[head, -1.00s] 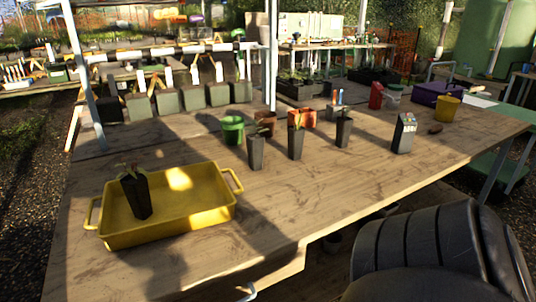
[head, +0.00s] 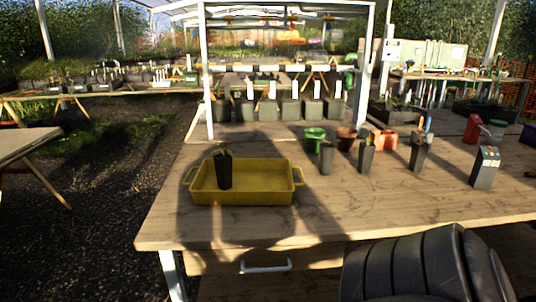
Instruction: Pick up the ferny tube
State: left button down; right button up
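A dark square tube (head: 224,172) with a small plant at its top stands upright in the left part of a yellow tray (head: 255,197). Three more dark tubes stand upright on the wooden bench to the right: a left one (head: 326,160), a middle one (head: 366,160) with a plant showing above it, and a right one (head: 416,155). The foliage is too small and shaded for me to tell which tube is the ferny one. Neither of my grippers is in view.
Behind the tubes are a green pot (head: 314,140), a brown pot (head: 346,138) and an orange pot (head: 386,141). A grey box with coloured dots (head: 485,168) stands at the right. The bench (head: 330,210) is clear in front. A dark ribbed part of mine hides the lower right.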

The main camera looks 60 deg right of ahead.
aim_at(327, 149)
jog(key=u, duration=0.1)
jog(key=i, duration=0.85)
jog(key=z, duration=2.95)
jog(key=i, duration=0.5)
jog(key=u, duration=0.05)
jog(key=k, duration=0.5)
jog(key=z, duration=1.9)
jog(key=i, duration=3.75)
jog(key=u, duration=3.15)
